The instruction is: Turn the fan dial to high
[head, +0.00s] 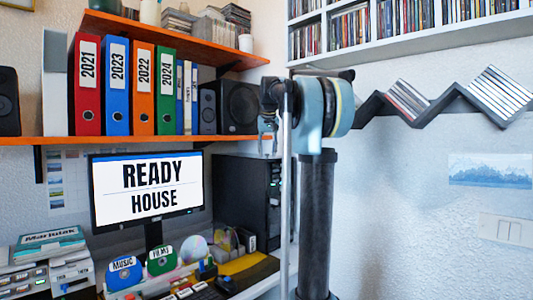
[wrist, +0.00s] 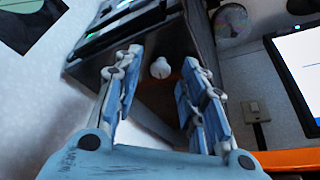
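My gripper (wrist: 162,60) is open, its two blue-padded fingers apart and empty. In the wrist view a small white round knob (wrist: 160,69) shows in the gap between the fingertips, beyond them. It may be the fan dial, but its markings and setting are too small to read. It appears against the dark computer case (wrist: 180,40). In the head view the black computer tower (head: 240,195) stands right of the monitor, and my gripper (head: 268,140) hangs above it, fingers downward. I cannot make out the dial there.
An orange shelf (head: 30,141) with binders and a black speaker (head: 238,107) is left of my gripper. The monitor (head: 148,188) reads "READY HOUSE". Discs and a keyboard crowd the desk. A zigzag disc shelf (head: 437,108) is on the right wall.

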